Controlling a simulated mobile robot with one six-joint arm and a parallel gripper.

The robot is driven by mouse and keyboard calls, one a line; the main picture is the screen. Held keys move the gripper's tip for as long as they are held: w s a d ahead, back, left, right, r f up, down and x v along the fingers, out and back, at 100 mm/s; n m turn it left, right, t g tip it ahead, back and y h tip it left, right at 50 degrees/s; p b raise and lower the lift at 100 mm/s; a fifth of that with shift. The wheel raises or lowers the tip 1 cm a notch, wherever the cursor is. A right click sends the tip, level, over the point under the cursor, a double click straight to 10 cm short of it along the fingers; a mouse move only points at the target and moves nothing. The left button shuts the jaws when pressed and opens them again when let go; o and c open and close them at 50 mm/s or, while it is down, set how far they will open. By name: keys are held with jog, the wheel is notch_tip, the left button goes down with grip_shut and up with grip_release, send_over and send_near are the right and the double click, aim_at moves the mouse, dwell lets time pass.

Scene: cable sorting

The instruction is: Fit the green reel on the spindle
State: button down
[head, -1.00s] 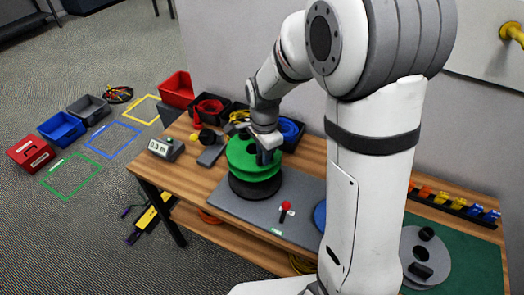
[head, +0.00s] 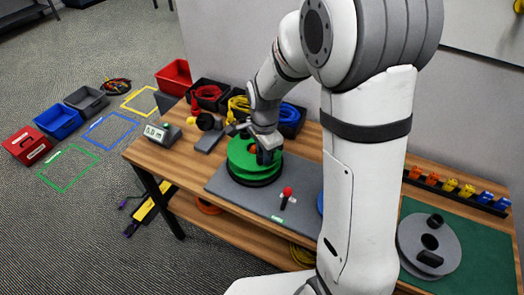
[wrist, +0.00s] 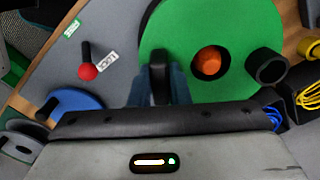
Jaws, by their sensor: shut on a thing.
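The green reel (head: 240,150) is over the dark round base (head: 262,183) on the grey mat, low and close to it. It also fills the top of the wrist view (wrist: 190,25). The spindle's orange tip (wrist: 209,60) shows inside the reel's centre hole, with a dark gap around part of it. My gripper (head: 266,157) is shut on the reel at a dark grip near the hole; its fingers also show in the wrist view (wrist: 160,82). A second black knob (wrist: 266,65) stands at the reel's right. I cannot tell whether the reel touches the base.
A red-knobbed lever (head: 286,196) stands on the grey mat (head: 305,190), right of the reel. A blue disc (wrist: 68,103) lies beyond it. Dark cable bins (head: 210,92) line the back. A grey reel (head: 412,235) lies on the green mat.

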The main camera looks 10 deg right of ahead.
jog(key=shift+f, duration=0.35)
jog(key=c, duration=1.3)
grip_release()
jog(key=shift+r, duration=0.1)
notch_tip(320, 180, up, 8)
jog(key=shift+f, duration=0.15)
